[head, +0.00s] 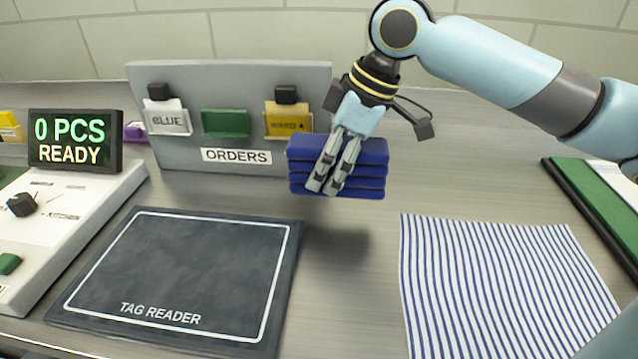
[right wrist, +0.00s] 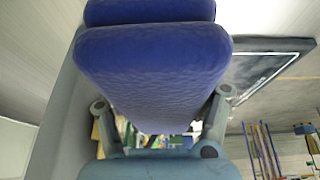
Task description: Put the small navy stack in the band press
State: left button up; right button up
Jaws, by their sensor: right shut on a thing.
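The navy stack (head: 367,170) is several folded layers, held up above the table between the tag reader and the striped cloth. My right gripper (head: 328,184) is shut on it, with its fingers across the near side of the stack. In the right wrist view the navy stack (right wrist: 155,70) fills the upper middle, between the fingers of the right gripper (right wrist: 160,110). My left gripper is not in view. I cannot identify a band press for certain in these frames.
The tag reader (head: 185,213) lies flat at the left, with a display (head: 75,140) reading "0 PCS READY" behind it. An orders board (head: 240,85) stands behind the stack. A striped cloth (head: 500,280) lies at the right, and a green-topped tray (head: 612,190) lies beyond it.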

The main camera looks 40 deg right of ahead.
jog(key=shift+w+d+f, duration=0.15)
jog(key=shift+w+f, duration=0.25)
jog(key=shift+w, duration=0.2)
jog(key=shift+w+d+f, duration=0.1)
jog(key=shift+w+f, duration=0.3)
jog(key=shift+w, duration=0.2)
notch_tip(320, 180, down, 4)
jog(key=shift+r, duration=0.1)
jog(key=o, duration=1.5)
jog(key=shift+s, duration=0.1)
jog(key=shift+r, duration=0.1)
